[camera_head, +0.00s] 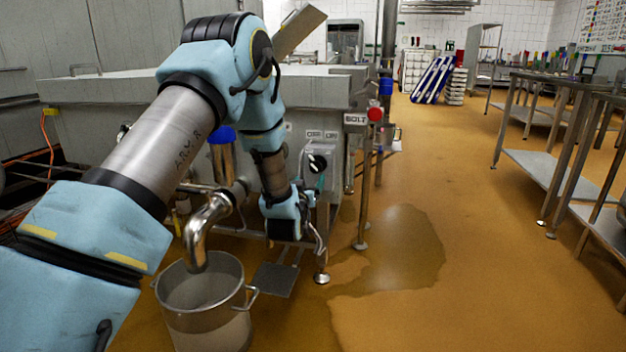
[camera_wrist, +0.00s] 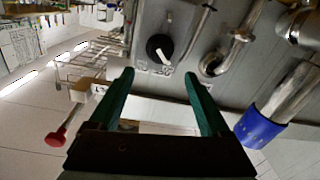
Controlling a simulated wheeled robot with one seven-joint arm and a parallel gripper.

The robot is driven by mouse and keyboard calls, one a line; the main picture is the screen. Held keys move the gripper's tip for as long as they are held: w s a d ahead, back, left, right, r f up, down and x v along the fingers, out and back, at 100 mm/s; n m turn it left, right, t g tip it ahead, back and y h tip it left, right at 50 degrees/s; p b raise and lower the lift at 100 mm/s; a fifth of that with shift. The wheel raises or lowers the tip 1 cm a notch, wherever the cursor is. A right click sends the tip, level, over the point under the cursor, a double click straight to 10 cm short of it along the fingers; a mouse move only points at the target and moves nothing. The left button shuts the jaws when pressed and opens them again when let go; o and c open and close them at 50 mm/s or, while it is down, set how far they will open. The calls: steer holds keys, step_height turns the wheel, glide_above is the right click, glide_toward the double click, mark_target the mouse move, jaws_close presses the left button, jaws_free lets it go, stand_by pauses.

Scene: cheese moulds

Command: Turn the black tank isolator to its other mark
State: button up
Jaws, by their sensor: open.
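The black tank isolator (camera_head: 317,163) is a round knob on a grey box at the tank's front right corner. It also shows in the wrist view (camera_wrist: 158,47), with a white pointer on its face. In the head view the pointer leans to the upper left, toward the left of two small label plates (camera_head: 313,134) above the knob; their lettering is too small to read surely. My gripper (camera_wrist: 158,77) is open and empty. Its two green fingers point toward the panel, with the knob beyond and roughly between the tips, apart from them.
A steel pipe (camera_head: 207,225) bends down over a metal pot (camera_head: 203,302) left of my gripper. A red knob (camera_head: 375,114) and a BOLT plate (camera_head: 355,119) stand right of the isolator. A wet patch (camera_head: 392,248) lies on the open floor. Steel tables (camera_head: 560,175) stand at the right.

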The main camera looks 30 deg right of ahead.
mark_target(315, 167)
steer(key=b+x, duration=0.1)
steer(key=x, duration=0.9)
steer(key=shift+c, duration=0.2)
jaws_close()
